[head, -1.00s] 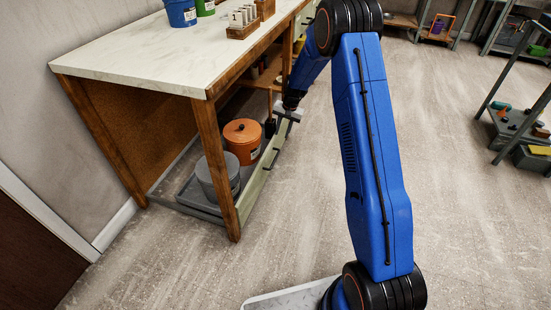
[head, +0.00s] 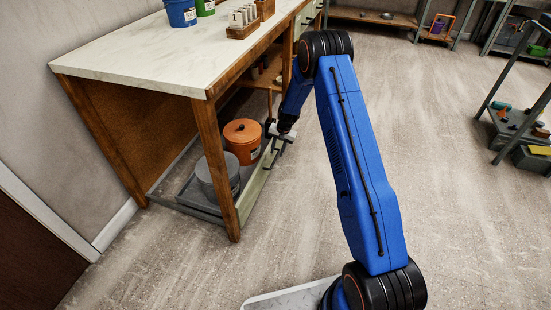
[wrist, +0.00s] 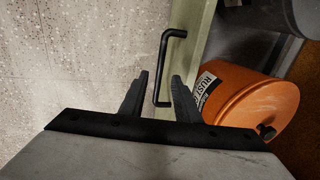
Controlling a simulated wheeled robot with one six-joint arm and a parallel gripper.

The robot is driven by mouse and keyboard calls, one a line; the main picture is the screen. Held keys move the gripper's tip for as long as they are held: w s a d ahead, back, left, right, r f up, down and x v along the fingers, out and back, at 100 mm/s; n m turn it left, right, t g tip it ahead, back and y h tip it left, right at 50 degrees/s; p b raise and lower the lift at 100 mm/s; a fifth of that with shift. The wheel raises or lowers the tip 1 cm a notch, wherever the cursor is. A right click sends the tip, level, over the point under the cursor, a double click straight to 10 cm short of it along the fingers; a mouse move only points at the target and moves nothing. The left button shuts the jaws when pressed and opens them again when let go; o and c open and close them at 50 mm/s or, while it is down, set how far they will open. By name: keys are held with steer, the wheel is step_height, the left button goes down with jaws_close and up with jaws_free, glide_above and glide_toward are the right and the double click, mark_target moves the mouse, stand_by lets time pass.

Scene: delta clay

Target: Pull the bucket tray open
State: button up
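The bucket tray (head: 254,190) is a low tray under the workbench with a pale green front, also seen in the wrist view (wrist: 193,48). It carries an orange lidded bucket (head: 243,137) and a grey lidded bucket (head: 217,176). The orange bucket also shows in the wrist view (wrist: 250,98). A black bar handle (wrist: 164,62) stands out from the tray front. My gripper (wrist: 161,78) is open, its two dark fingers apart. The handle's near end lies between them in the picture; contact cannot be seen. In the head view my gripper (head: 279,143) is low beside the tray front.
The workbench's wooden leg (head: 217,168) stands at the near corner of the tray. The pale marble-like worktop (head: 165,50) is above it. The floor (head: 285,220) to the right of the tray is clear. A grey shelf rack (head: 520,120) stands far right.

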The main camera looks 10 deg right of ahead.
mark_target(275, 160)
steer(key=shift+w+a+f, duration=0.1)
steer(key=shift+a+f, duration=0.05)
steer(key=shift+f, duration=0.75)
steer(key=shift+w+a+f, duration=0.1)
steer(key=shift+a+f, duration=0.05)
steer(key=shift+f, duration=0.75)
steer(key=shift+w+a+f, duration=0.1)
steer(key=shift+a+f, duration=0.05)
steer(key=shift+f, duration=0.75)
jaws_close()
